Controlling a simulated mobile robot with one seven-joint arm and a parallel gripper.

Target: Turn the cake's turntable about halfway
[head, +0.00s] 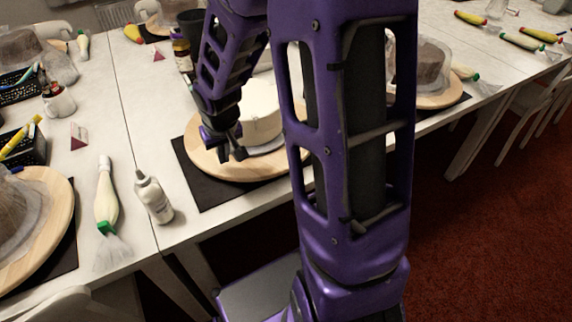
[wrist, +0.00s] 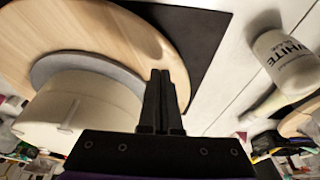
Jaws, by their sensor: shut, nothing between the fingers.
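The white cake (head: 262,112) stands on a grey board on the round wooden turntable (head: 212,163), which rests on a black mat (head: 199,188). My gripper (head: 240,154) is shut and empty. In the head view it is over the left part of the turntable, beside the cake. My arm hides the right part of the turntable and some of the cake. In the wrist view the closed fingers (wrist: 162,95) point toward the wooden turntable (wrist: 90,30) near its edge, with the cake (wrist: 75,115) to their left. I cannot tell whether the fingertips touch the wood.
A white bottle (head: 153,198) and a piping bag (head: 106,200) stand and lie left of the mat. Another turntable (head: 50,235) is at the lower left. A dark bottle (head: 181,50) is behind the cake. The white table (head: 150,115) between is partly clear.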

